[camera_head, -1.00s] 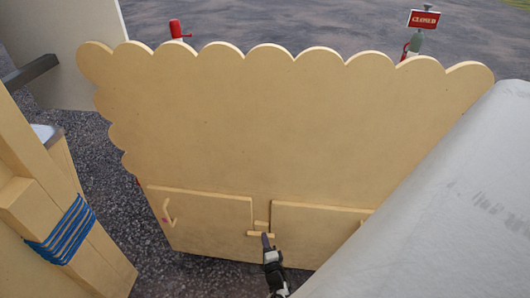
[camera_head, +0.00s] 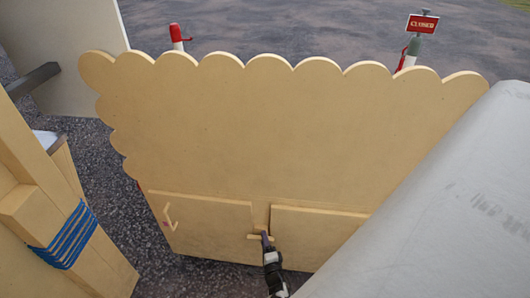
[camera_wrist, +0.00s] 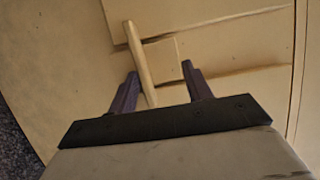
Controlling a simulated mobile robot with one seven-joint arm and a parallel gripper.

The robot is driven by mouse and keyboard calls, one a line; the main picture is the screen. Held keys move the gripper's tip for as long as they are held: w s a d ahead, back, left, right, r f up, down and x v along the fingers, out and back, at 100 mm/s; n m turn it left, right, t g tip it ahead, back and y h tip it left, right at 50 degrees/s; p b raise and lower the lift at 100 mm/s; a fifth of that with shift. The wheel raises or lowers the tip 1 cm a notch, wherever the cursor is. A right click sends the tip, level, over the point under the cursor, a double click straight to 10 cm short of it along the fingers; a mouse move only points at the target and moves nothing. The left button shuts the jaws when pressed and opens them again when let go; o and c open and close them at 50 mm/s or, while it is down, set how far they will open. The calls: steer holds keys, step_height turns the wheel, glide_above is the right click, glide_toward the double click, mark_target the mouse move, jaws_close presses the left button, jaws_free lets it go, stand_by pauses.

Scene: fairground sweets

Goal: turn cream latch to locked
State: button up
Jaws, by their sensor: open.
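The cream latch (camera_head: 256,236) is a small bar on the cream scalloped board, between two low door panels. In the wrist view the latch bar (camera_wrist: 140,60) runs lengthwise from upper left down between my fingers, with a small square block (camera_wrist: 163,60) beside it. My gripper (camera_wrist: 160,85) is open, one dark finger on each side of the bar's lower end. Contact with the bar cannot be told. In the head view my gripper (camera_head: 265,241) is at the latch and covers part of it.
The left door panel (camera_head: 210,222) and right door panel (camera_head: 312,235) flank the latch. A grey-white surface (camera_head: 450,200) fills the right side. A cream post with blue rope (camera_head: 62,236) stands at left. A closed sign (camera_head: 422,23) stands behind the board.

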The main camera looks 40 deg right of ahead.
steer(key=o, duration=1.1)
steer(key=r+p, duration=0.1)
steer(key=r, duration=0.1)
steer(key=r+p, duration=0.1)
steer(key=r, duration=0.2)
steer(key=r+p, duration=0.1)
steer(key=r, duration=0.1)
steer(key=shift+w+d+r+p, duration=0.25)
steer(key=shift+d+r+p, duration=0.05)
steer(key=shift+r+p, duration=0.1)
steer(key=shift+c, duration=0.2)
steer(key=r+p, duration=0.1)
steer(key=r, duration=0.1)
steer(key=r+p, duration=0.1)
steer(key=r, duration=0.1)
steer(key=shift+a+r, duration=0.2)
steer(key=shift+r, duration=0.2)
steer(key=c, duration=1.1)
steer(key=shift+o, duration=0.2)
steer(key=shift+s+r+p, duration=0.1)
steer(key=shift+r+p, duration=1.25)
steer(key=shift+r, duration=1.3)
